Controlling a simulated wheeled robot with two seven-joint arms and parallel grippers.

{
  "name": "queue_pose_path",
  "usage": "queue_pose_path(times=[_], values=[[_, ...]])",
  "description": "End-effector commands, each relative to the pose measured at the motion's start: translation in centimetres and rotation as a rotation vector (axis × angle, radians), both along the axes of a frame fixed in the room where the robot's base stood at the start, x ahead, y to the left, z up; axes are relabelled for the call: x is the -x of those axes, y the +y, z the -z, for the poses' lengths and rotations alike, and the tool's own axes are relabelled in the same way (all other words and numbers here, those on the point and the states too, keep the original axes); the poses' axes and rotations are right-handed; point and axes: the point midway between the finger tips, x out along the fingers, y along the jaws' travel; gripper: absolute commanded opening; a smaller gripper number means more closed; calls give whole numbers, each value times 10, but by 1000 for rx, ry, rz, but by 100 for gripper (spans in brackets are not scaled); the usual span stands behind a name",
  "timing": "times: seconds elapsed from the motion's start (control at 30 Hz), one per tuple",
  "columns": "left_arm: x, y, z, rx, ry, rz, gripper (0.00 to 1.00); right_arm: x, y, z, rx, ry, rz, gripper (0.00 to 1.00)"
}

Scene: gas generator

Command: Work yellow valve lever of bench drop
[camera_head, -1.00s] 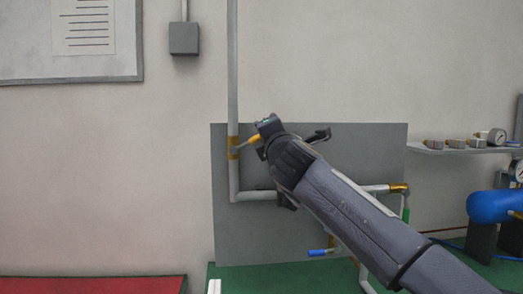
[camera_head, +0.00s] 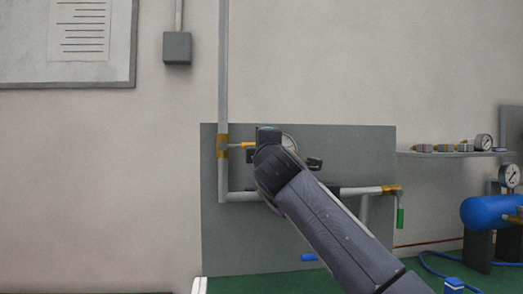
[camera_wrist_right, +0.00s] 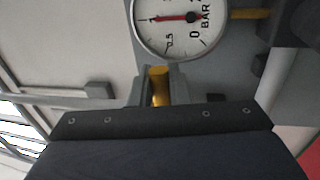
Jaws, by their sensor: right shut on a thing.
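The yellow valve lever (camera_head: 248,145) sticks out to the right, about level, from the brass valve (camera_head: 222,146) on the grey upright pipe. My right gripper (camera_head: 268,140) is at the lever's free end, and the arm hides the fingertips in the head view. In the right wrist view, the yellow lever (camera_wrist_right: 159,84) shows between the fingers, and the gripper (camera_wrist_right: 158,92) is shut on it. My left gripper is in neither view.
A round pressure gauge (camera_wrist_right: 182,20) is close ahead of the right gripper. A grey panel (camera_head: 340,150) stands behind the pipes. A green handle (camera_head: 401,218) and a blue handle (camera_head: 309,257) are nearby. A blue tank (camera_head: 488,212) stands right.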

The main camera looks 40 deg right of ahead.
Motion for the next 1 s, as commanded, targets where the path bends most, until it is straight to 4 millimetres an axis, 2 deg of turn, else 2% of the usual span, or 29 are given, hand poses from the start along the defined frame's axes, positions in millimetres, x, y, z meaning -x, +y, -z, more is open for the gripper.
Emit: queue_pose_path(times=[0.27,0.3,0.43,0.77,1.0], values=[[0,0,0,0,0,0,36,-1,0,3,-7,5,-1,0],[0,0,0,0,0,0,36,-1,0,3,-7,5,-1,18],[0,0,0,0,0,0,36,-1,0,2,-5,4,-1,35],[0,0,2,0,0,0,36,3,2,2,-3,1,-2,35],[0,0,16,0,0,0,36,35,18,11,-2,0,-2,35]])
